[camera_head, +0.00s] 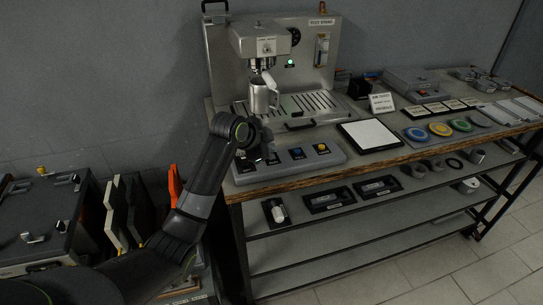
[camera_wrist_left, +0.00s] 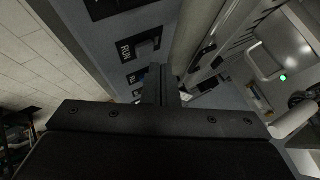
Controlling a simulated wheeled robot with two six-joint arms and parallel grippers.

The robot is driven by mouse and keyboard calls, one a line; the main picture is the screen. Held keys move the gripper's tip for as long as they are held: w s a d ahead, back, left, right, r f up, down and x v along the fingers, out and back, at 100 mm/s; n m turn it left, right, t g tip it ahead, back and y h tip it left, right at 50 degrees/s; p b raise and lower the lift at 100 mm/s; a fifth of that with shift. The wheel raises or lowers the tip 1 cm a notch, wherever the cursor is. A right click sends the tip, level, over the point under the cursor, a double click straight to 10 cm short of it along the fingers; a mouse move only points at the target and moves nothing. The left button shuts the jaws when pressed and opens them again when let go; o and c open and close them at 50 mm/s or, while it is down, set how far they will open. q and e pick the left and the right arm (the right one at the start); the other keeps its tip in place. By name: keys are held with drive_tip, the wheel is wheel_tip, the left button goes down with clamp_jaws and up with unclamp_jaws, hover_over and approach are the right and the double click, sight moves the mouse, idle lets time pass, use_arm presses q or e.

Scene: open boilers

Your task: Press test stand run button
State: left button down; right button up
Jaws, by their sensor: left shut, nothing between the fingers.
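The test stand (camera_head: 270,62) is a grey metal machine at the back of the bench, with a lit green lamp (camera_head: 291,62). A metal jug (camera_head: 262,97) is at its front. The grey control panel (camera_head: 333,159) in front carries a blue button (camera_head: 297,154) and a yellow one (camera_head: 321,148). My left gripper (camera_head: 257,156) is shut and empty over the panel's left end, hiding part of it. In the left wrist view, the shut fingers (camera_wrist_left: 161,74) are close to a dark button (camera_wrist_left: 147,46) beside a RUN label (camera_wrist_left: 125,50). I cannot tell whether they touch. My right gripper is out of view.
A white pad (camera_head: 372,134) lies right of the panel. Coloured discs (camera_head: 439,129) lie farther right. The bench has a wooden front edge (camera_head: 400,158) and a lower shelf (camera_head: 340,212). Dark cases (camera_head: 40,215) stand at the left. The tiled floor (camera_head: 440,270) is clear.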

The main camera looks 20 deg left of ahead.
use_arm(q)
drive_tip(key=shift+f, duration=0.15)
drive_tip(key=shift+f, duration=0.25)
drive_tip(key=shift+f, duration=0.55)
idle(1.0)
drive_tip(key=shift+r+p, duration=0.95)
drive_tip(key=shift+p, duration=0.1)
wheel_tip(320, 180, up, 5)
drive_tip(key=p, duration=0.5)
